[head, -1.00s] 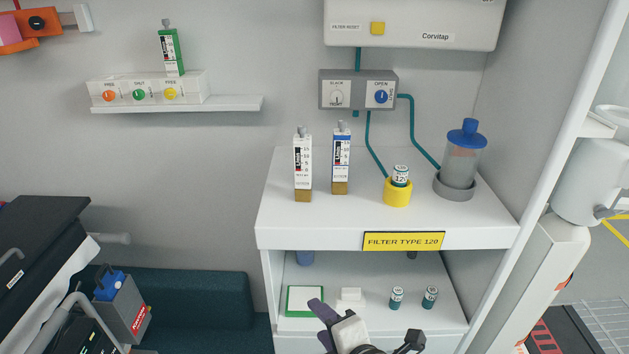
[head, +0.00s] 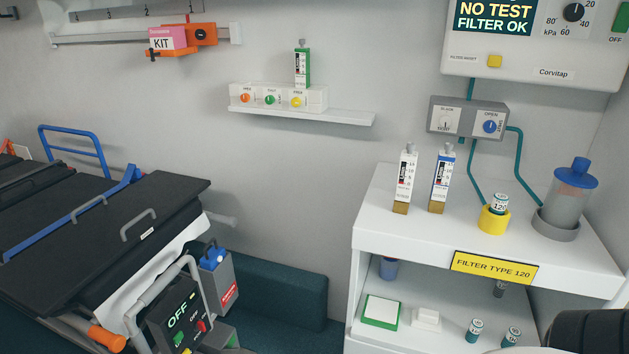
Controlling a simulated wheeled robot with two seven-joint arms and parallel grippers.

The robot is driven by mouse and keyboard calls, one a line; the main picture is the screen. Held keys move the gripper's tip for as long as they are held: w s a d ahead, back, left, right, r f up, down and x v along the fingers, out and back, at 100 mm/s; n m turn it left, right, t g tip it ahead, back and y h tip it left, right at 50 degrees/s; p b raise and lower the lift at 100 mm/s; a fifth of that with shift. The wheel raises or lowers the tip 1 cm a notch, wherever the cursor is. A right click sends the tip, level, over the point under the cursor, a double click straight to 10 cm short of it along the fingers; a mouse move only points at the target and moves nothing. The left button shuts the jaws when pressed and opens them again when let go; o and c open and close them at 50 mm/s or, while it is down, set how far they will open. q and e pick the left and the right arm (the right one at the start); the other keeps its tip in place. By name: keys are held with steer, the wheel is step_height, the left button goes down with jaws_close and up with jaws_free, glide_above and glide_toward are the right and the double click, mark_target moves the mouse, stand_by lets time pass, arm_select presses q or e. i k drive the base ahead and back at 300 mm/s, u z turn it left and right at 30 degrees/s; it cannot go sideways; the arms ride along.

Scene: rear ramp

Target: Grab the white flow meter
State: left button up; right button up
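The white flow meter (head: 404,180) stands upright on the white cabinet's top (head: 375,225), near its left end. It has a grey knob on top and a brass-coloured foot. A similar flow meter with a blue band (head: 441,181) stands just right of it, apart from it. A green-edged flow meter (head: 303,65) stands upright on the wall shelf (head: 330,117). Neither of my grippers shows in the head view now. Part of my arm fills the bottom right corner and hides some of the cabinet's lower right.
A yellow cup (head: 493,219) with a filter and a blue-lidded jar (head: 567,200) stand right of the meters. Teal hoses run above them from a grey valve box (head: 467,118). A black-topped stretcher (head: 120,230) fills the left.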

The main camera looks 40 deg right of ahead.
mark_target(408, 164)
steer(key=u, duration=0.3)
steer(key=i, duration=0.85)
steer(key=z, duration=1.85)
